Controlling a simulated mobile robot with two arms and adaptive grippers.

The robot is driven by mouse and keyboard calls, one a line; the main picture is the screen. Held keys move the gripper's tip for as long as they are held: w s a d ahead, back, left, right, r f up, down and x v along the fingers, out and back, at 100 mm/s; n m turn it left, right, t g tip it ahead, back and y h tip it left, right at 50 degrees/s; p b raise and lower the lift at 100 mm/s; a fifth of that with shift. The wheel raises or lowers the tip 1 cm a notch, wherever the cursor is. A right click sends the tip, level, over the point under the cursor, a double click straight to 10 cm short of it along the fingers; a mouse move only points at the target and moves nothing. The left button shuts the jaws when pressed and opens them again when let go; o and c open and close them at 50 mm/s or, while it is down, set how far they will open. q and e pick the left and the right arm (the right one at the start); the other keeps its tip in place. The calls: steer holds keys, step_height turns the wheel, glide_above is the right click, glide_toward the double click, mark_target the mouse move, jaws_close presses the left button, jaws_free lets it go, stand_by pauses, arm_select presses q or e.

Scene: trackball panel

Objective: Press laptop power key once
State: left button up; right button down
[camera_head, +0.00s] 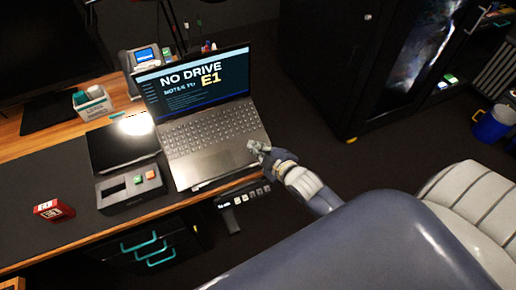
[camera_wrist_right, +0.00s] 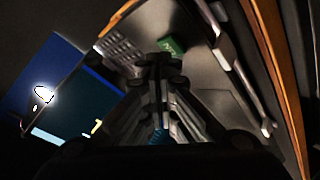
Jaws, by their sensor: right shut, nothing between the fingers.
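The open laptop (camera_head: 211,158) stands on the desk, its lit screen (camera_head: 195,83) reading "NO DRIVE". My right gripper (camera_head: 255,148) is shut and empty over the right edge of the keyboard deck. In the right wrist view its closed fingertips (camera_wrist_right: 160,68) are close to a small green key with pale marks (camera_wrist_right: 172,45) on the grey deck. I cannot tell whether they touch it. The laptop keys (camera_wrist_right: 121,47) and dark screen (camera_wrist_right: 82,98) also show there. In the head view the green key is hidden behind my gripper. My left gripper is not in view.
Left of the laptop are a black panel (camera_head: 110,148), a dark box with orange and green buttons (camera_head: 128,193) and a red box (camera_head: 53,210). A grey desk device (camera_head: 140,62) stands behind. The desk's front edge lies just below the laptop.

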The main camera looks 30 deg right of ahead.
steer(key=shift+w+f, duration=0.1)
steer(key=shift+f, duration=0.25)
stand_by(0.6)
steer(key=shift+s+r+p, duration=0.3)
steer(key=shift+r+p, duration=0.45)
steer(key=shift+p, duration=0.1)
steer(key=r+p, duration=0.1)
steer(key=s+r+p, duration=0.1)
steer(key=r+p, duration=0.1)
steer(key=s+r+p, duration=0.1)
steer(key=p, duration=0.1)
steer(key=shift+a+r, duration=0.1)
steer(key=shift+r, duration=0.2)
steer(key=shift+w, duration=0.1)
stand_by(0.5)
